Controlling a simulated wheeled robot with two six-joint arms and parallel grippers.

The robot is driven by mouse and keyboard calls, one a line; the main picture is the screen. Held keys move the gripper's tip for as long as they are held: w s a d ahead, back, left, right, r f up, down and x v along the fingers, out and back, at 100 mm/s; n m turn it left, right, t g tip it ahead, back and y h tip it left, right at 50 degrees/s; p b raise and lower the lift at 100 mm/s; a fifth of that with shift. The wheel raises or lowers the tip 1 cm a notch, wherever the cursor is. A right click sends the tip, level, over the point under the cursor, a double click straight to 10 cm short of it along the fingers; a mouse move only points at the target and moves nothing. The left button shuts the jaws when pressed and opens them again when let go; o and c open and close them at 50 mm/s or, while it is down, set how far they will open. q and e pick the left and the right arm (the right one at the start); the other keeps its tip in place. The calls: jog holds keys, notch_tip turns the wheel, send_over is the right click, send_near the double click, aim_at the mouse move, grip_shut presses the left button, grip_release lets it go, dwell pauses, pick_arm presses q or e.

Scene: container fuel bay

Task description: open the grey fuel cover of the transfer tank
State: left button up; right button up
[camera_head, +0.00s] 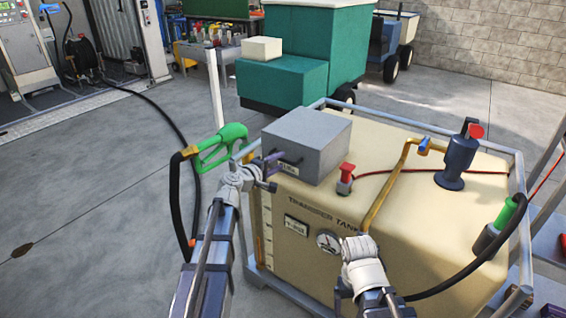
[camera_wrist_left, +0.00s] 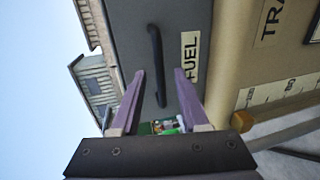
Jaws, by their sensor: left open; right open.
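The grey fuel cover (camera_head: 318,132) is a box-shaped lid on the near left of the cream transfer tank (camera_head: 420,215). It looks closed. A dark bar handle (camera_head: 291,163) and a FUEL label are on its front face. My left gripper (camera_head: 270,168) is open in front of that face. In the left wrist view its purple fingertips (camera_wrist_left: 160,76) point at the cover (camera_wrist_left: 190,20), with the handle (camera_wrist_left: 156,62) between them in the picture. I cannot tell whether they touch it. My right gripper (camera_head: 342,294) is low by the tank's front, its fingers unclear.
A green nozzle (camera_head: 222,144) with a black hose hangs left of the tank, beside my left arm. A red-capped valve (camera_head: 345,180), a brass pipe (camera_head: 388,185) and a blue pump (camera_head: 458,155) stand on the tank. A grey frame rail (camera_head: 425,128) surrounds it.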

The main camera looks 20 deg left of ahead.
aim_at(283, 160)
pick_arm(q)
jog(key=x, duration=0.3)
jog(key=shift+c, duration=0.3)
grip_shut()
jog(key=shift+s, duration=0.1)
dwell(1.0)
